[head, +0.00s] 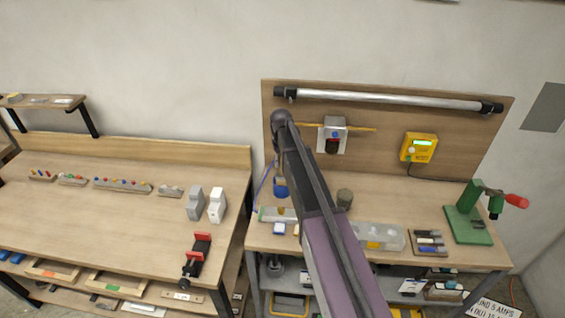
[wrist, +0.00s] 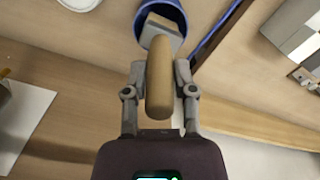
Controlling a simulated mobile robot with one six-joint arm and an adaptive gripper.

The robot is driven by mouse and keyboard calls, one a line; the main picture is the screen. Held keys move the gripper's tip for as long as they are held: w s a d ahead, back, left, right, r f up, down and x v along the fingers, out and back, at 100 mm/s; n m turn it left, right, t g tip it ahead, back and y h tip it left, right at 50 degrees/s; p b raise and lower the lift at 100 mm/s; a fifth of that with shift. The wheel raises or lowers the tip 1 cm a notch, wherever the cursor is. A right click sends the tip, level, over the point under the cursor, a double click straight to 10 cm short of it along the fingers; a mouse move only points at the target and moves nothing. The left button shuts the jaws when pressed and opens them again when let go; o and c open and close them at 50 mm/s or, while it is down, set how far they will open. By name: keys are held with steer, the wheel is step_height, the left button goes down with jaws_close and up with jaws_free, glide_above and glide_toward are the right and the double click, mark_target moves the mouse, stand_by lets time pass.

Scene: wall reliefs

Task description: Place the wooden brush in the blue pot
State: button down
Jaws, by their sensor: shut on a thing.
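My gripper (wrist: 159,75) is shut on the tan wooden handle of the wooden brush (wrist: 160,88). The brush's grey end (wrist: 160,32) points away from me and overlaps the mouth of the blue pot (wrist: 178,10) in the wrist view. I cannot tell how deep it is inside the pot. In the head view the blue pot (head: 281,188) stands on the right workbench, just left of my arm. My gripper (head: 279,160) is right above it there, and the brush is mostly hidden.
A blue cable runs beside the pot. A dark cylinder (head: 344,198), a clear organiser (head: 378,236) and a green press (head: 467,222) stand to the right.

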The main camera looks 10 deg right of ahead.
mark_target(281, 169)
steer(key=shift+f+b, duration=1.6)
steer(key=shift+f, duration=0.3)
steer(key=shift+c, duration=1.8)
jaws_free()
steer(key=s+m, duration=0.1)
steer(key=s, duration=2.8)
steer(key=shift+m, duration=0.4)
steer(key=shift+d, duration=0.1)
